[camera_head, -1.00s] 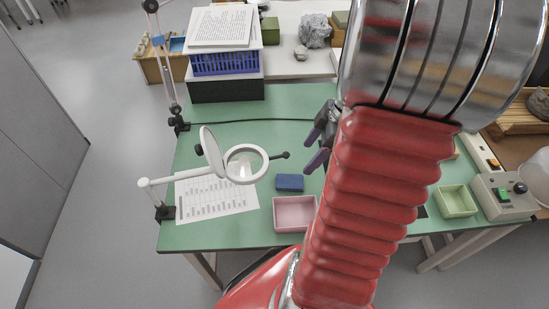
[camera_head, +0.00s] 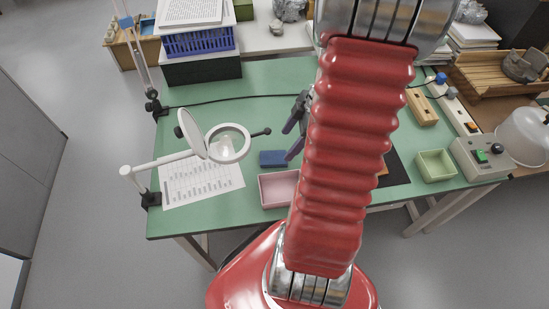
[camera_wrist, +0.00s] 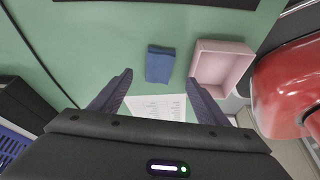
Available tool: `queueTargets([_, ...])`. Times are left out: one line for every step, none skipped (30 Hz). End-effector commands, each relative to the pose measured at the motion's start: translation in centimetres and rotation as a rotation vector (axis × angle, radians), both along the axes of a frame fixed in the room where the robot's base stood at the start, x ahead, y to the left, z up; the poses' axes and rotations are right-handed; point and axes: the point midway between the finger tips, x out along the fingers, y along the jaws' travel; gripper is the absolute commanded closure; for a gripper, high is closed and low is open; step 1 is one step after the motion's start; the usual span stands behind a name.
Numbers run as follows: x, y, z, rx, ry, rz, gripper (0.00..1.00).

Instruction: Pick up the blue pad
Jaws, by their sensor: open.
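My gripper (camera_head: 292,130) is in the air above the table, to the right of and behind the pad in the head view. In the wrist view my gripper (camera_wrist: 160,80) has its two dark fingers spread wide with nothing between them. My red arm hides part of the table to the right.
The pink tray (camera_head: 279,189) stands right beside the pad. A magnifier lamp (camera_head: 226,143) hangs over a printed sheet (camera_head: 200,184) on the left. A green tray (camera_head: 436,166) and a control box (camera_head: 482,155) stand at the right. A blue crate (camera_head: 199,41) is at the back.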

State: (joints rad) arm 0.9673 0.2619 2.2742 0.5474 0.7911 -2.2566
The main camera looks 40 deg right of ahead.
Motion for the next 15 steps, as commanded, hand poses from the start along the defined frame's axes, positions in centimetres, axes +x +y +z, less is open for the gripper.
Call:
queueTargets([0.2,0.3,-0.8,0.003,0.002,0.002,0.31])
queueTargets([0.3,0.5,-1.2,0.004,0.003,0.003,0.31])
queueTargets([0.4,0.6,-1.7,0.002,0.001,0.002,0.31])
queueTargets([0.5,0.7,-2.0,0.002,0.001,0.001,0.31])
queueTargets([0.6,0.8,-2.2,0.002,0.001,0.001,0.31])
queueTargets([0.6,0.8,-2.5,0.002,0.001,0.001,0.31])
queueTargets([0.7,0.9,-2.7,0.001,0.001,0.002,0.31])
queueTargets([0.7,0.9,-2.8,0.000,0.001,0.001,0.31])
queueTargets([0.8,0.9,-2.9,-0.001,0.000,0.001,0.31])
queueTargets([0.8,0.9,-2.9,-0.001,0.000,0.001,0.31])
queueTargets([0.8,0.9,-2.9,-0.002,0.000,0.001,0.31])
queueTargets([0.8,0.9,-2.9,-0.002,0.000,0.001,0.31])
queueTargets([0.8,0.9,-2.9,-0.002,0.000,0.001,0.31])
queueTargets([0.8,0.9,-2.9,-0.002,0.000,0.001,0.31])
queueTargets([0.8,0.9,-2.8,-0.002,0.000,0.001,0.31])
